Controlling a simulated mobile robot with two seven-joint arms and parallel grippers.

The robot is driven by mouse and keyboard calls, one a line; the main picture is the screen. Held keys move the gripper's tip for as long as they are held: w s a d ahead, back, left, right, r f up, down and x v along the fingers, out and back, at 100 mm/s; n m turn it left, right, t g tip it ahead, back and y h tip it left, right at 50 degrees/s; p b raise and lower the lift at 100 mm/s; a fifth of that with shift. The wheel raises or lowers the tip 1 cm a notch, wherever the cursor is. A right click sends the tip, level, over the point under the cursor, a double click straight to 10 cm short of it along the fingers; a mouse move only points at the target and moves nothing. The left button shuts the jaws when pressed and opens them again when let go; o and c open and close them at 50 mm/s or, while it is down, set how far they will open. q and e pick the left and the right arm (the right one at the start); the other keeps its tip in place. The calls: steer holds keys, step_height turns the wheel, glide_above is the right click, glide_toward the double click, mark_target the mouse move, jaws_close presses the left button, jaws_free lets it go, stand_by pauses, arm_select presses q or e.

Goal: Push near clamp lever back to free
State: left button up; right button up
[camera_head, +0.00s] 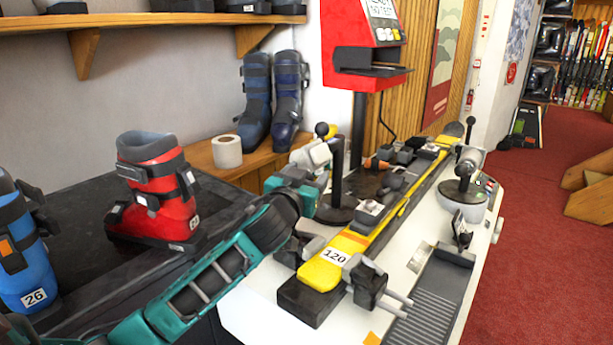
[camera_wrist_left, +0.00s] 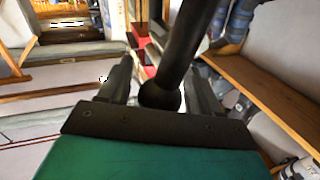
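A clamp stands beside the yellow ski (camera_head: 322,276) on the bench, with a dark upright post and round base. A black lever knob (camera_head: 321,129) shows at its top. My left gripper (camera_head: 322,154) is close by it, but the arm and clamp overlap there, so contact is unclear. In the left wrist view, my left gripper (camera_wrist_left: 160,68) is open, with one finger on each side of a black lever ending in a ball (camera_wrist_left: 160,97). Gaps show between ball and fingers. A second ball-topped clamp (camera_head: 463,188) stands on the right. My right gripper is not in view.
A red machine (camera_head: 350,38) on a post stands behind the clamp. A red boot (camera_head: 155,190) and a blue boot (camera_head: 22,250) stand at left near my arm. A grey and black fitting (camera_head: 366,284) with two rods sits by the ski's near end.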

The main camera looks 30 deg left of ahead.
arm_select(q)
jaws_close()
stand_by(0.4)
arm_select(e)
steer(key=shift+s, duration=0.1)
